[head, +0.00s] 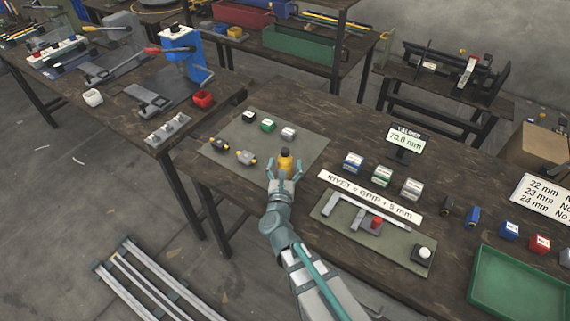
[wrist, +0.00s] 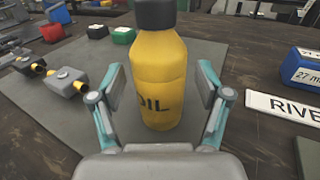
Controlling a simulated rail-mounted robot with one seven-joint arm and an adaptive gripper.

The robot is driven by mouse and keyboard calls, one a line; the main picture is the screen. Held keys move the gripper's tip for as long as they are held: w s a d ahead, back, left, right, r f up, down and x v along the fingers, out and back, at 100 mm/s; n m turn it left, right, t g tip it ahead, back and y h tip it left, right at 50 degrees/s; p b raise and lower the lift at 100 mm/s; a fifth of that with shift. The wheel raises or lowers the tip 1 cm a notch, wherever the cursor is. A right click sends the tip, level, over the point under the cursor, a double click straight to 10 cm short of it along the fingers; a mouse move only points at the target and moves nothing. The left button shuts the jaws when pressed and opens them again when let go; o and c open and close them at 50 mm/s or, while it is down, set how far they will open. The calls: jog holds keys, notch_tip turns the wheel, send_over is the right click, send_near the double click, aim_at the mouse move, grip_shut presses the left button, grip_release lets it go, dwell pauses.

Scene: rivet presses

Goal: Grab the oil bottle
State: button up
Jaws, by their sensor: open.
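The oil bottle (wrist: 158,75) is yellow with a black cap and the letters "OIL" partly visible on its front. It stands upright on a grey mat (wrist: 215,60). In the head view the bottle (head: 285,158) is at the mat's near right part. My gripper (wrist: 160,95) is open, with one finger on each side of the bottle. A gap shows between each finger and the bottle in the wrist view. In the head view my gripper (head: 285,173) reaches toward the bottle from the near side.
To the right are labelled blocks (head: 353,162), a RIVET sign (head: 370,196) and a green tray (head: 520,285). Bare mat surrounds the bottle closely.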

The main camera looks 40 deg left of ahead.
jog(key=c, duration=1.3)
jog(key=shift+c, duration=0.2)
